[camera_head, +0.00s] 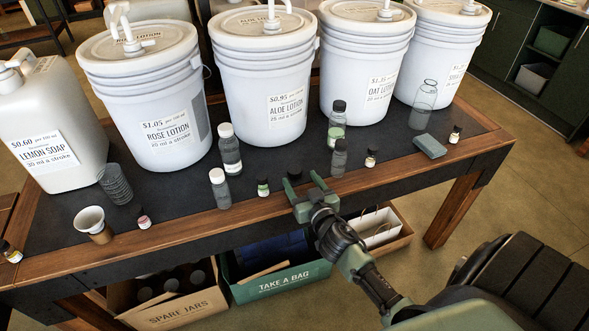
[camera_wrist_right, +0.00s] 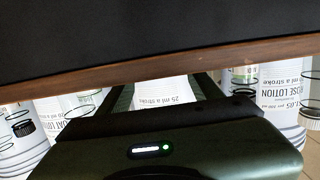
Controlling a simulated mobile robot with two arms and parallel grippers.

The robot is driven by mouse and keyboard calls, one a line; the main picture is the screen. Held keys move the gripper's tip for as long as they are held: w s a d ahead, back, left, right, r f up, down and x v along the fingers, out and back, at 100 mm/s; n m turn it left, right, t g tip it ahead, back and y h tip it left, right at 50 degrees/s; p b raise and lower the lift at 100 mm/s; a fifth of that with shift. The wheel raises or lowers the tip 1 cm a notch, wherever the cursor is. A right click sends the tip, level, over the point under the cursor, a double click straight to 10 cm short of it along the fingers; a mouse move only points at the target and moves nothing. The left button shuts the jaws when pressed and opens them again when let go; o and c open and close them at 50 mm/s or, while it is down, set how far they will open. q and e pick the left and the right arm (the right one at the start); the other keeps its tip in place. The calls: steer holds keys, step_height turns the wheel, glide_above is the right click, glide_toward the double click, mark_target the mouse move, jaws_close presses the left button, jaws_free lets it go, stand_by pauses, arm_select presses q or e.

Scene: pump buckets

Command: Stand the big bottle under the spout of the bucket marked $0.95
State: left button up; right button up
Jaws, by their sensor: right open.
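The white bucket marked $0.95, Aloe Lotion (camera_head: 262,70), stands second from the left on the table, its spout (camera_head: 272,14) on the lid. I cannot tell which is the big bottle. My right gripper (camera_head: 304,184) is open at the table's front edge, apart from both. Its fingers also show in the wrist view (camera_wrist_right: 165,92), a bucket label between them. My left gripper is not in view.
Other buckets flank the aloe one.

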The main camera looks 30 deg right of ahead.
mark_target(297, 173)
steer(key=x, duration=0.3)
steer(key=shift+w+d, duration=0.1)
steer(key=shift+w, duration=0.25)
steer(key=c, duration=1.4)
steer(key=shift+r, duration=0.1)
